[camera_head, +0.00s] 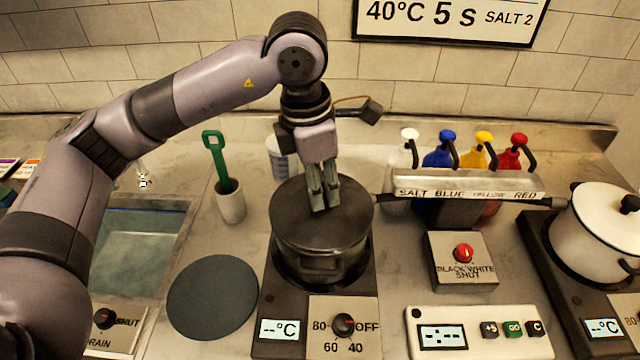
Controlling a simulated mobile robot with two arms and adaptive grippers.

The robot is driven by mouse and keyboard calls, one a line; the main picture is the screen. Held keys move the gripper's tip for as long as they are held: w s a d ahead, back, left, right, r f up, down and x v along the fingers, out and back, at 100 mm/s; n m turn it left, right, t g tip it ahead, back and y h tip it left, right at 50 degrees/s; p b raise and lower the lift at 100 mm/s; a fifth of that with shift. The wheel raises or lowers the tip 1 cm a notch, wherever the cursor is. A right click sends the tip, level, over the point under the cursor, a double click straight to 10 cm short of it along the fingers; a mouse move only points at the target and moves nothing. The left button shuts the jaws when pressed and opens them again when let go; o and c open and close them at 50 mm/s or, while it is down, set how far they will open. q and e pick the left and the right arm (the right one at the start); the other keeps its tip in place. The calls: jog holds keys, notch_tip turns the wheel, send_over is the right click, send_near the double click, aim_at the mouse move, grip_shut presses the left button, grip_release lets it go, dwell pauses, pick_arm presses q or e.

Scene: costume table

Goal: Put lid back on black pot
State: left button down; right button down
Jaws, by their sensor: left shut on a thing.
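My right gripper is not in view.
A dark round mat (212,297) lies bare at left. A bottle rack (466,187), button box (461,262) and white lidded pot (592,238) stand right.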

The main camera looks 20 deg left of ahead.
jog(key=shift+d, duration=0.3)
pick_arm(q)
jog(key=shift+b, duration=0.3)
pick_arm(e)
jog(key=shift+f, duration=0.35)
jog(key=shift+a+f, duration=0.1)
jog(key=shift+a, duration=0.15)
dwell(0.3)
pick_arm(q)
jog(key=shift+f+b, duration=0.15)
jog(key=shift+b, duration=0.25)
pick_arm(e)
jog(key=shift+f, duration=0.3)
pick_arm(q)
jog(key=shift+b, duration=0.3)
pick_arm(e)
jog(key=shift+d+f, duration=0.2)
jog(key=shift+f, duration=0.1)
pick_arm(q)
jog(key=c, duration=1.2)
grip_release()
